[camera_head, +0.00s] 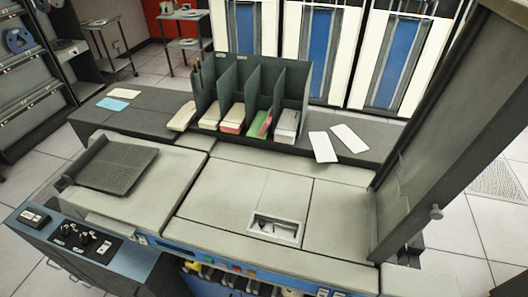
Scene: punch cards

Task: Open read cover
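A pale grey card machine (190,179) fills the lower middle of the head view. Its top has several flat panels lying level. A panel (240,193) in the middle has a recess with a handle (275,229) near its front edge. A tall dark panel (425,130) stands upright and tilted at the right, with a small knob (436,212) near its lower edge. I cannot tell for sure which panel is the read cover. Neither of my grippers is in view.
A dark ribbed tray (112,165) sits on the machine's left. A divided rack (252,88) with card stacks stands on the dark shelf (150,118) behind, beside loose white cards (322,147). Blue-and-white cabinets (312,45) stand at the back. Coloured buttons (237,268) line the front edge.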

